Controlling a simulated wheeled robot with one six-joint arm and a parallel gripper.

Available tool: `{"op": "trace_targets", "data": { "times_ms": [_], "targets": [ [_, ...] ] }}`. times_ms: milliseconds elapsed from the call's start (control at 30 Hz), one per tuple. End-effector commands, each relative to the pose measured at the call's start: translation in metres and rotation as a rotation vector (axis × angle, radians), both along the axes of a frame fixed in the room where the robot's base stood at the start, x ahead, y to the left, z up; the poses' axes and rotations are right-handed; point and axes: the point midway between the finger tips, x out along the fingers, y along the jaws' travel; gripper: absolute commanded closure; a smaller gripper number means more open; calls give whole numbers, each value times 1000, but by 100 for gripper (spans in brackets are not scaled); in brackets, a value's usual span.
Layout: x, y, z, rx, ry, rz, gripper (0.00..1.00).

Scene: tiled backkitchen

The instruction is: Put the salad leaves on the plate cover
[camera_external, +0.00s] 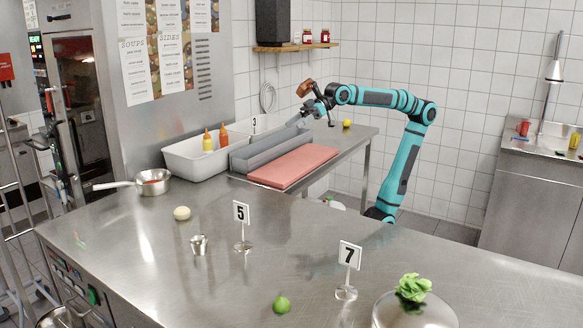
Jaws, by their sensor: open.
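The green salad leaves (413,288) are at the front right of the steel counter. They appear to rest on top of a round, pale, glassy thing (388,314), which looks like the plate cover and is cut off by the bottom edge. I cannot tell for sure whether they touch it. My gripper (308,102) is open, raised over the back counter, far behind and left of the leaves. A small brown thing (305,88) shows right by the gripper; its contact is unclear.
Number signs 7 (349,256) and 5 (241,213) stand on the counter. A lime (282,304), a small metal pot (199,244), a pale round item (182,213) and a saucepan (154,182) are also there. A red board (293,166) lies below my gripper.

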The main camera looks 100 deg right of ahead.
Motion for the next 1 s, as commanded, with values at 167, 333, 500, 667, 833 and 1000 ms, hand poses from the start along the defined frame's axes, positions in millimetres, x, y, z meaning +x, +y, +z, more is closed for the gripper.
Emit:
{"op": "trace_targets", "data": {
  "times_ms": [167, 333, 500, 667, 833, 1000],
  "targets": [
    [-39, -56, -23, -17, -122, -73, 22],
    [-78, -99, -50, -45, -235, -141, 22],
    [-116, -132, -80, -83, -341, -209, 22],
    [-140, -149, -101, -112, -407, -252, 22],
    [-149, -155, -110, -126, -435, -270, 22],
    [-149, -155, -111, -126, -435, -270, 22]
  ]
}}
